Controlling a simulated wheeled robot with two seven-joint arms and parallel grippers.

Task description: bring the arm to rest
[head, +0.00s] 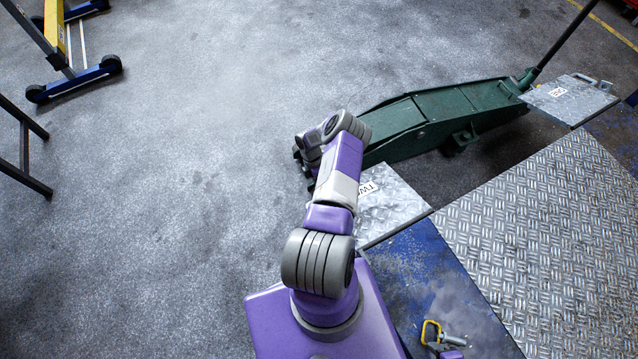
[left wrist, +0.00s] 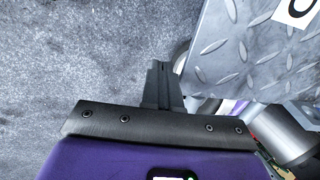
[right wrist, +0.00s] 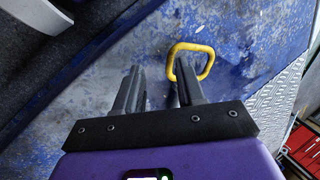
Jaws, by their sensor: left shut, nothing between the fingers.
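My left arm rises in the middle of the head view and reaches forward, beside the green trolley jack (head: 440,112). Its hand is mostly hidden behind the arm there. In the left wrist view my left gripper (left wrist: 162,68) is shut and empty, beside a tread-plate panel (left wrist: 232,62) with a white label. I cannot tell whether it touches the panel. In the right wrist view my right gripper (right wrist: 158,75) has its fingers apart. A yellow loop (right wrist: 208,66) is at its right finger, with blue surface visible between the fingers. The loop also shows low in the head view (head: 427,325).
A tread-plate deck (head: 550,215) and worn blue surface (head: 430,275) fill the right. Small labelled plates lie near (head: 390,205) and far (head: 570,100). A blue wheeled stand (head: 75,80) and dark legs are at left. The grey floor (head: 180,170) between is clear.

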